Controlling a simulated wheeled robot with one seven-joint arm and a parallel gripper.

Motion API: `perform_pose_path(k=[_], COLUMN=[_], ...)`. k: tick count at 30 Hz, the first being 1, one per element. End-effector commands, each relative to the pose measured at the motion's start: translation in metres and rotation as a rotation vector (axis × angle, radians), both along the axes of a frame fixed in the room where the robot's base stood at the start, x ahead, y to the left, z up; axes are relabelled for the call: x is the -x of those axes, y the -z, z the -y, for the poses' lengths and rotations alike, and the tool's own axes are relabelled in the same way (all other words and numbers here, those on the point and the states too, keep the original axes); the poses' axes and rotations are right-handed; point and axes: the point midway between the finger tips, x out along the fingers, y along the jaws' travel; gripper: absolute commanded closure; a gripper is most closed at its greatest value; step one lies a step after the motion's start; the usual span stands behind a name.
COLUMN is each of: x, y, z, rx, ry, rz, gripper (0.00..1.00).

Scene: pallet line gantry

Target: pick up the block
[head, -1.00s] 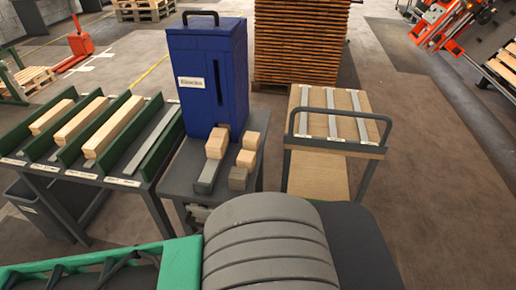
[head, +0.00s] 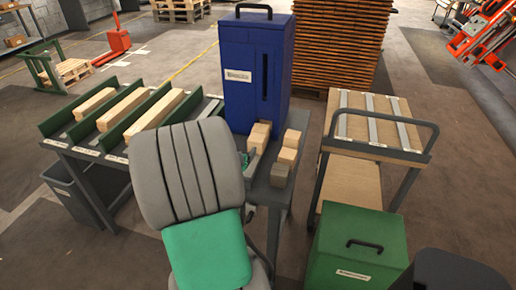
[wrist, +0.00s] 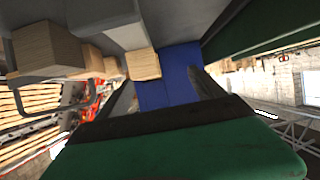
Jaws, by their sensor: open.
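Several wooden blocks stand on the small grey table beneath the blue cabinet (head: 255,75): a block (head: 259,135) close to its front, and others (head: 288,155) to the right. Which one is the task's block I cannot tell. In the wrist view, one wooden block (wrist: 142,64) is near the fingers, and a larger one (wrist: 45,48) is at upper left. My gripper (wrist: 163,88) is open, with blue surface showing between its fingers and no block between them. In the head view, my arm hides most of the gripper and part of the table.
A rack with green dividers and wooden slats (head: 125,110) is at left. A trolley (head: 360,135) with a handle stands at right, a green box (head: 357,250) in front of it. A tall stack of boards (head: 345,45) is behind. Open floor lies at far right.

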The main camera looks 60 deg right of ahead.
Motion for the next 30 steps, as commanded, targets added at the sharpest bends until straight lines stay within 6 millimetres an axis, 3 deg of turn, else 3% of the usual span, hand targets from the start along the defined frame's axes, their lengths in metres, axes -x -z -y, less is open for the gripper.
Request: perform_pose_path(k=[1, 3, 18, 26, 30], x=[0.015, 0.025, 0.017, 0.016, 0.016], y=[0.003, 0.002, 0.022, 0.024, 0.024], z=[0.014, 0.027, 0.095, 0.097, 0.097], rx=[0.035, 0.068, 0.074, 0.074, 0.074], ry=[0.033, 0.053, 0.051, 0.049, 0.049], rz=[0.006, 0.013, 0.016, 0.017, 0.017], gripper=[0.22, 0.22, 0.22, 0.23, 0.34])
